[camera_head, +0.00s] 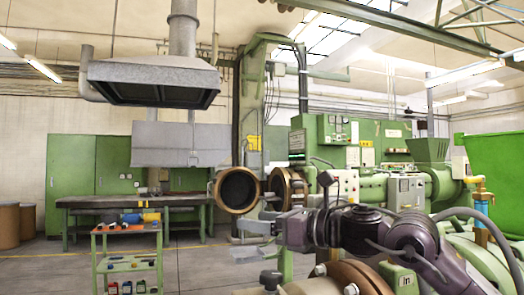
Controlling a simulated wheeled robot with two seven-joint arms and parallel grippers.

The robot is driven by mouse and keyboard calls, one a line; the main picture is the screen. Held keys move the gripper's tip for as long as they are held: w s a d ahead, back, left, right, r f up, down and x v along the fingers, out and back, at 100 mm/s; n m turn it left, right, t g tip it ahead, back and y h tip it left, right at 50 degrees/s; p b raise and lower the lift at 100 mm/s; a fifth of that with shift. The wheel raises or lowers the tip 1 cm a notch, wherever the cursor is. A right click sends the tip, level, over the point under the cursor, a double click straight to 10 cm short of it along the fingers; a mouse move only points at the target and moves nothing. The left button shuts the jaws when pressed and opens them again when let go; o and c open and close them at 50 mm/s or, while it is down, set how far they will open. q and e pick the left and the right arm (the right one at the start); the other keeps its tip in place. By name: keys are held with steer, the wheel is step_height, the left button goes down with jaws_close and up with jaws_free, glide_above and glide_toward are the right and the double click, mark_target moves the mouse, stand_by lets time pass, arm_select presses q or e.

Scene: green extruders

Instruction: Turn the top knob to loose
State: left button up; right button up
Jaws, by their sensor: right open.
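My right gripper (250,241) comes in from the right on its dark arm. It is open, with its two grey fingers apart, one above the other, pointing left, and nothing shows between them. A brown round flange (358,277) with bolts lies below it at the bottom edge. A dark knob-like part (270,279) stands at this flange's left side, a little below and right of the fingers and apart from them. I cannot tell for sure whether it is the top knob. My left gripper is not in view.
A green extruder (375,150) with an open round die (238,190) stands behind my gripper. A yellow valve on a blue pipe (480,212) is at the right. A green tool cart (128,265) stands at the left. Open floor (205,262) lies between cart and gripper.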

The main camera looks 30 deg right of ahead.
arm_select(q)
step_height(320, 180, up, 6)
steer(key=p, duration=0.4)
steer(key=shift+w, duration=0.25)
arm_select(e)
step_height(320, 180, up, 10)
steer(key=shift+f, duration=0.1)
